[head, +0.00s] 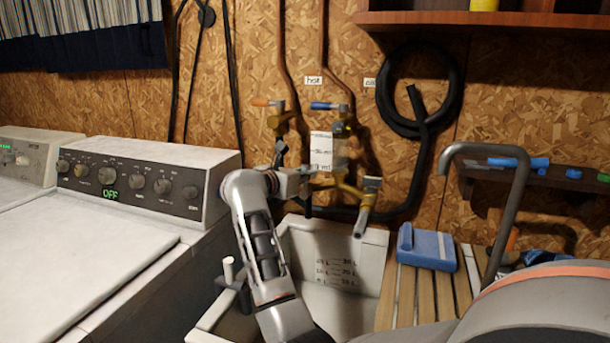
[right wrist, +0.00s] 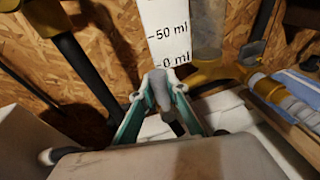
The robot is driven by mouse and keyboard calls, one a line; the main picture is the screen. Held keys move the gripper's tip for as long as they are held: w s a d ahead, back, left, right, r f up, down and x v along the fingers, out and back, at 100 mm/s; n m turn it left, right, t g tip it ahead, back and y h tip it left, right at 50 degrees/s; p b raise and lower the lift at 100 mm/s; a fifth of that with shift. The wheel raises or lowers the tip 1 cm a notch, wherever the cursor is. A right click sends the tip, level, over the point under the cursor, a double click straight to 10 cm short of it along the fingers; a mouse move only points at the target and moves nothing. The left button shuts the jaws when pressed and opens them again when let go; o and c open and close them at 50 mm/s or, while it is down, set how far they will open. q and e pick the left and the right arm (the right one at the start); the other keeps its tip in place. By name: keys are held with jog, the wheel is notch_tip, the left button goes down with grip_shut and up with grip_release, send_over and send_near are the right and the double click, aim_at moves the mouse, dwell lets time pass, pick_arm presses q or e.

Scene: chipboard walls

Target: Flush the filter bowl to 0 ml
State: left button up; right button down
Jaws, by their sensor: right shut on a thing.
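The clear filter bowl (head: 341,157) hangs on the brass pipework on the wall, beside a white scale card (head: 320,150). In the right wrist view the card (right wrist: 165,32) reads 50 ml and 0 ml, and the bowl (right wrist: 207,30) stands just right of it. I cannot make out a water level. My right gripper (head: 302,182) is at the pipework, just below and left of the card. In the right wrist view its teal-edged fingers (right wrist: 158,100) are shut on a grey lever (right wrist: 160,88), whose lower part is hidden. My left gripper is not in view.
A utility sink (head: 345,245) with litre marks stands below, under a grey spout (head: 362,222). A washing machine (head: 130,195) reading OFF is on the left. A black hose (head: 455,95) hangs on the wall.

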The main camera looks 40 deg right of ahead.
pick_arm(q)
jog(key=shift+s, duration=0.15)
pick_arm(e)
jog(key=c, duration=2)
grip_release()
jog(key=shift+o, duration=0.2)
jog(key=shift+a, duration=0.25)
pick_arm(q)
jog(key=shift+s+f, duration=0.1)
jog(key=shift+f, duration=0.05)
pick_arm(e)
jog(key=v, duration=0.7)
jog(key=shift+s, duration=0.1)
